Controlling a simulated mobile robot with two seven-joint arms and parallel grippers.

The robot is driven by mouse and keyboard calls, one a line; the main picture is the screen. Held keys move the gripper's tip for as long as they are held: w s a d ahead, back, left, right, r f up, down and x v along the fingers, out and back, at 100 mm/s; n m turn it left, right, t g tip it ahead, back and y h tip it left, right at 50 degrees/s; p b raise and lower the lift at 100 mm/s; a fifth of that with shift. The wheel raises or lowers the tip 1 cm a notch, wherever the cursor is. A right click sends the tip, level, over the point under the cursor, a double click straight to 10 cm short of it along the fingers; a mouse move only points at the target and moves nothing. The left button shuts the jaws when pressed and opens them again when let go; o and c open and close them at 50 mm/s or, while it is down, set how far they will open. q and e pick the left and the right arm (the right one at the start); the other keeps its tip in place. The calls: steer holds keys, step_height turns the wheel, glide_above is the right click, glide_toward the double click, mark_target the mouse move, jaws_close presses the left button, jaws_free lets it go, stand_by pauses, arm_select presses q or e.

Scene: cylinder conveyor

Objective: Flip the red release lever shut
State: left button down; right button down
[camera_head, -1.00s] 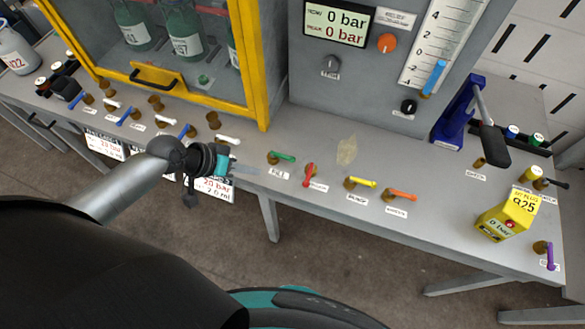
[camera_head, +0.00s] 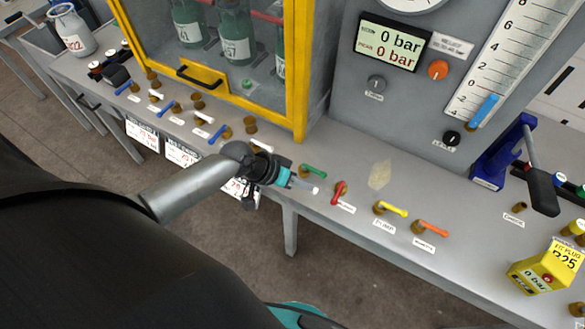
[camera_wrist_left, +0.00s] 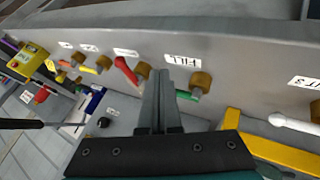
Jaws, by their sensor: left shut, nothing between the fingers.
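The red release lever (camera_head: 339,193) is a small red handle on a brass valve at the front edge of the grey bench. It also shows in the left wrist view (camera_wrist_left: 125,70), left of the fingers, with its brass body beside it. My left gripper (camera_head: 316,189) is shut and empty. Its tips are just left of the red lever in the head view, near the green lever (camera_head: 314,171). In the left wrist view the closed fingers (camera_wrist_left: 158,78) lie between the red and green levers. I cannot tell whether they touch anything. My right gripper is not in view.
Yellow (camera_head: 392,209) and orange (camera_head: 432,228) levers stand right of the red one; white and blue levers stand left. A yellow-framed cabinet (camera_head: 299,75) and a grey gauge panel (camera_head: 350,85) rise behind. A yellow box (camera_head: 545,268) stands at right.

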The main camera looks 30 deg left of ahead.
mark_target(339, 193)
arm_select(q)
steer(key=shift+x, duration=1)
steer(key=shift+w+d+r+p, duration=0.1)
steer(key=shift+d+r+p, duration=0.1)
steer(key=shift+d, duration=0.8)
steer(key=shift+w+d+r+p, duration=0.1)
steer(key=shift+d+p, duration=0.1)
steer(key=shift+d, duration=0.75)
steer(key=shift+s+d+n+p, duration=0.15)
steer(key=shift+n+p, duration=0.25)
steer(key=shift+p, duration=0.25)
steer(key=shift+d+t, duration=0.1)
steer(key=shift+t, duration=0.2)
